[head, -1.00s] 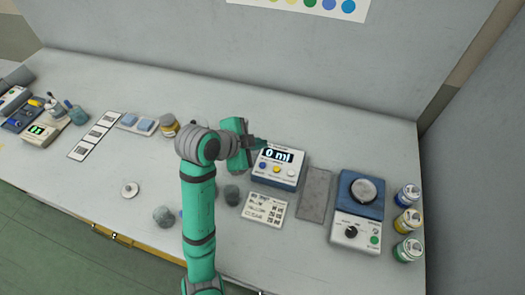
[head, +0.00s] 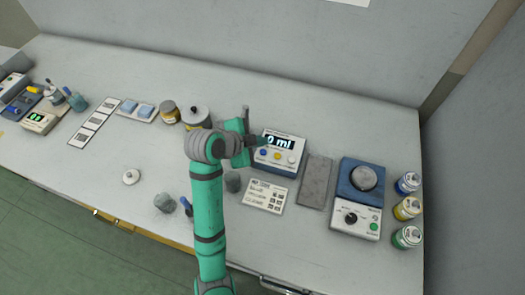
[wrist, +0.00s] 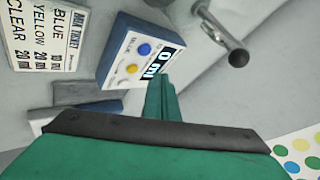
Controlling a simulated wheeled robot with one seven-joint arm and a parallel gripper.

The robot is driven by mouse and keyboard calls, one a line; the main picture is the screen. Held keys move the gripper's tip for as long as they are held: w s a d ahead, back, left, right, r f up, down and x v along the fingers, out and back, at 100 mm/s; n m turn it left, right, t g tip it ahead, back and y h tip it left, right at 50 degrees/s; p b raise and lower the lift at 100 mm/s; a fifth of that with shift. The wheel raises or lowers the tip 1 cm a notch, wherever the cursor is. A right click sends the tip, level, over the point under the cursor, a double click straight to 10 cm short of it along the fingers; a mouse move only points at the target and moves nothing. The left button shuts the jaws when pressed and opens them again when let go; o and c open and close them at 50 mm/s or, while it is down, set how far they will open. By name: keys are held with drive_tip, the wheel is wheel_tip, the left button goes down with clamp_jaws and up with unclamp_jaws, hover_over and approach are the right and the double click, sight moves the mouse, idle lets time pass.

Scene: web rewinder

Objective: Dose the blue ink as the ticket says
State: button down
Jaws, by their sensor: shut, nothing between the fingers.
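The dosing unit (head: 281,158) stands on the bench, with a display (head: 281,143) reading 0 ml. Below the display are blue, yellow and white buttons; the blue button (wrist: 144,49) and yellow button (wrist: 132,68) show clearly in the wrist view. The ticket (head: 264,194) lies in front of the unit. My gripper (head: 260,143) is shut and empty at the left edge of the display. In the wrist view its fingers (wrist: 163,88) overlap the display's lower end.
A grey pad (head: 316,182) and a blue machine with a round plate (head: 363,177) stand to the right, with several ink jars (head: 407,209) beyond. A lidded can (head: 195,117) is behind my arm. A metal tube (wrist: 228,42) shows near the unit in the wrist view.

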drive_tip(key=shift+a+f, duration=0.15)
drive_tip(key=shift+f, duration=1.25)
drive_tip(key=shift+w, duration=0.1)
drive_tip(key=shift+f, duration=0.15)
idle(0.9)
drive_tip(key=shift+f, duration=0.25)
drive_tip(key=shift+f, duration=0.4)
idle(0.7)
idle(0.4)
drive_tip(key=shift+r, duration=0.8)
drive_tip(key=shift+r, duration=2.5)
